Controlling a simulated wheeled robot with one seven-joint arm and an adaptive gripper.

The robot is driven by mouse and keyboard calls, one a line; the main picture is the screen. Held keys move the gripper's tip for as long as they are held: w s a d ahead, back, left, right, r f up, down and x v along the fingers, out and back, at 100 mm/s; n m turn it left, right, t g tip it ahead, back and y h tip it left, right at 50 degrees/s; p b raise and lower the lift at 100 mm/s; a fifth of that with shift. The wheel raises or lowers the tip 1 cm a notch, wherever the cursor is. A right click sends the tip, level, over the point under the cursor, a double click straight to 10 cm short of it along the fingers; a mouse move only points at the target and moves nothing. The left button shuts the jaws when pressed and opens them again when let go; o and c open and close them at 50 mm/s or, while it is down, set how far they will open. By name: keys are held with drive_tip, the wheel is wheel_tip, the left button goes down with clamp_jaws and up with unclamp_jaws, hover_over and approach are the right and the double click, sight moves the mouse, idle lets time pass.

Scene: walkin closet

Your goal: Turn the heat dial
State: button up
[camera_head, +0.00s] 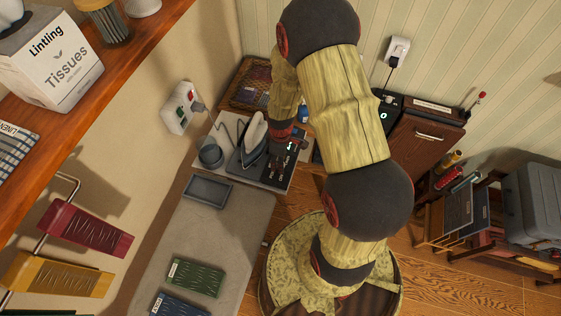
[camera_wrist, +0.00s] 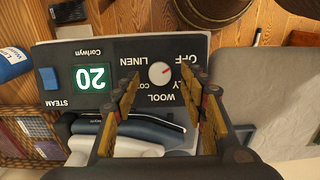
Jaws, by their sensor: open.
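The heat dial (camera_wrist: 160,72) is a small round white knob with a red mark, on a dark control panel (camera_wrist: 115,48) in the wrist view. Labels OFF, LINEN and WOOL stand around it; others are partly covered by my fingers. My gripper (camera_wrist: 159,78) is open, with one finger to each side of the dial in this view. I cannot tell whether the fingers touch it. A green display (camera_wrist: 91,78) reads 20, beside a blue steam button (camera_wrist: 49,79). In the head view the panel (camera_head: 265,178) is dark, and the dial cannot be made out.
A clothes iron (camera_head: 254,134) stands beside the panel, close to my gripper. A grey cup (camera_head: 210,155) and a wicker tray (camera_head: 247,86) are near. A wooden shelf (camera_head: 130,45) with a tissue box (camera_head: 50,62) overhangs the left.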

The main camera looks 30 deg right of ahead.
drive_tip(key=shift+f, duration=0.5)
clamp_jaws()
idle(0.3)
